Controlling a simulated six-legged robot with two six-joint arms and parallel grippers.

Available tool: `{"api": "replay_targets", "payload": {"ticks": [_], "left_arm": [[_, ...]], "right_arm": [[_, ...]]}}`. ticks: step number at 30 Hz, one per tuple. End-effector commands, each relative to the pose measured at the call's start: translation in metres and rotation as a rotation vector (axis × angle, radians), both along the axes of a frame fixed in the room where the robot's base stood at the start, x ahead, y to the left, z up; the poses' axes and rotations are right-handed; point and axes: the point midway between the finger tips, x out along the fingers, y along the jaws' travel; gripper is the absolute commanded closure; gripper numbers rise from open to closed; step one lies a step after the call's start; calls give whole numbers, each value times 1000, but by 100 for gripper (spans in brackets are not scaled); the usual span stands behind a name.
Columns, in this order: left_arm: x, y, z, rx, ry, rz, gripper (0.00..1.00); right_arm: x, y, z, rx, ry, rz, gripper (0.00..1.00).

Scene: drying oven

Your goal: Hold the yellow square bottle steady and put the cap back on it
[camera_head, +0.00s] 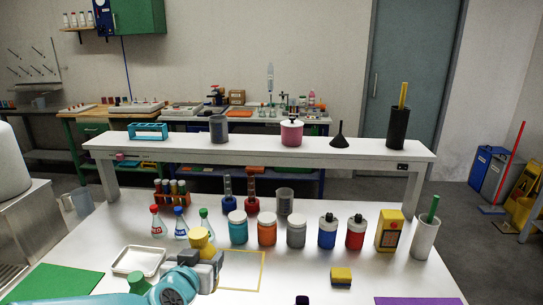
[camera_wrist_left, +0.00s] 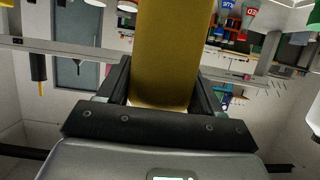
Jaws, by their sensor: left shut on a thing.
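My left gripper (camera_head: 205,268) is shut on the yellow square bottle (camera_head: 201,238), whose upper part shows above the jaws in the head view. In the left wrist view the bottle's yellow body (camera_wrist_left: 168,50) fills the space between the dark fingers of the left gripper (camera_wrist_left: 162,85). The gripper hides the bottle's lower part, and I cannot tell from here whether it touches the table. No cap can be made out for certain. A small dark purple piece (camera_head: 302,300) is cut off by the bottom edge, and I cannot tell what it is. My right gripper is not in view.
A yellow square outline (camera_head: 260,271) lies just right of the gripper. A white tray (camera_head: 137,261) and several flasks stand left and behind. A row of jars (camera_head: 267,234) stands behind. A sponge (camera_head: 341,276) lies to the right. The table between outline and sponge is clear.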

Motion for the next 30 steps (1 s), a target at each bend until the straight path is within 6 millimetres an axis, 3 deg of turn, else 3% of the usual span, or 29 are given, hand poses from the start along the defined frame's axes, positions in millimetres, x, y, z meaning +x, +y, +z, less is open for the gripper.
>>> {"api": "replay_targets", "payload": {"ticks": [6, 13, 18, 30], "left_arm": [[-11, 24, -92, 0, 16, 4, 90], [-27, 29, -144, -3, 6, 1, 90], [-25, 14, -127, 0, -6, -3, 90], [-23, 16, -125, 0, 0, 23, 90]], "right_arm": [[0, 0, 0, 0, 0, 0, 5], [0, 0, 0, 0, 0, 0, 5], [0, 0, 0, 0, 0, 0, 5], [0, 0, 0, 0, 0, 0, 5]]}}
